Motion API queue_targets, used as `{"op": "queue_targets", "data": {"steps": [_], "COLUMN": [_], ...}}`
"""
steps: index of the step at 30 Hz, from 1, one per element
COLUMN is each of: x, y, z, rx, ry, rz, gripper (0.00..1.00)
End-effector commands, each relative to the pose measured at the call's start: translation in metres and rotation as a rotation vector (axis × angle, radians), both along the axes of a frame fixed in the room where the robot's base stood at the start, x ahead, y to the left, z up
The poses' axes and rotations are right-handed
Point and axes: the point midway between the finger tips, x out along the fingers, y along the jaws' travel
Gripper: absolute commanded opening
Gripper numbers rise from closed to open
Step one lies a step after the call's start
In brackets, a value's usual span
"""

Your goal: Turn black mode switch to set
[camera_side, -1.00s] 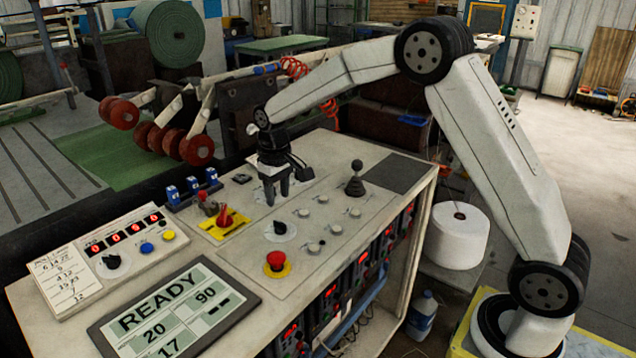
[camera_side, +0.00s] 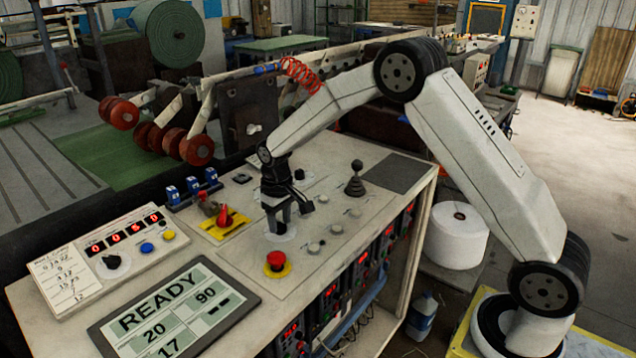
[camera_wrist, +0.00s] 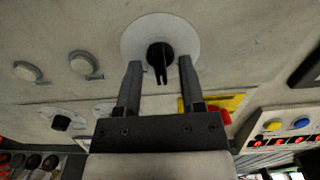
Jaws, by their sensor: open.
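The black mode switch (camera_wrist: 160,57) is a knob on a round white disc, with a slot or pointer on its lower side in the wrist view. My gripper (camera_wrist: 160,64) is open, with one finger on each side of the knob and visible gaps between. In the side view my gripper (camera_side: 279,227) points down at the white disc (camera_side: 283,237) on the panel, and its fingers hide the knob. Any set marking is not readable. Whether the fingertips reach down to knob height is hard to tell.
A red emergency button (camera_side: 275,262) stands close in front. A yellow plate with a red switch (camera_side: 226,221) is to the left, and a black joystick (camera_side: 355,180) to the right. Small grey buttons (camera_side: 336,228) lie beside. A READY screen (camera_side: 172,310) is nearer the front.

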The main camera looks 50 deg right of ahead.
Motion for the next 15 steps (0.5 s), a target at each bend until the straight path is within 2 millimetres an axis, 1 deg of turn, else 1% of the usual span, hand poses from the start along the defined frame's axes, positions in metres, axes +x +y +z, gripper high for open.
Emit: {"op": "queue_targets", "data": {"steps": [2,3,5,6,7,8,15], "x": [-0.0001,-0.0001,-0.0001,-0.0001,0.0000,0.0000,0.0000], "y": [0.0000,0.0000,0.0000,0.0000,0.0000,0.0000,-0.0002], "z": [0.0001,0.0001,0.0002,0.0002,0.0003,0.0003,0.0005], "rx": [0.000,0.000,0.000,0.000,0.000,0.000,0.000], "ry": [0.000,0.000,0.000,0.000,0.000,0.000,0.000], "rz": [0.000,0.000,0.000,0.000,0.000,0.000,0.002], "gripper": [0.50,0.44,0.25,0.12,0.02,0.00,0.00]}}
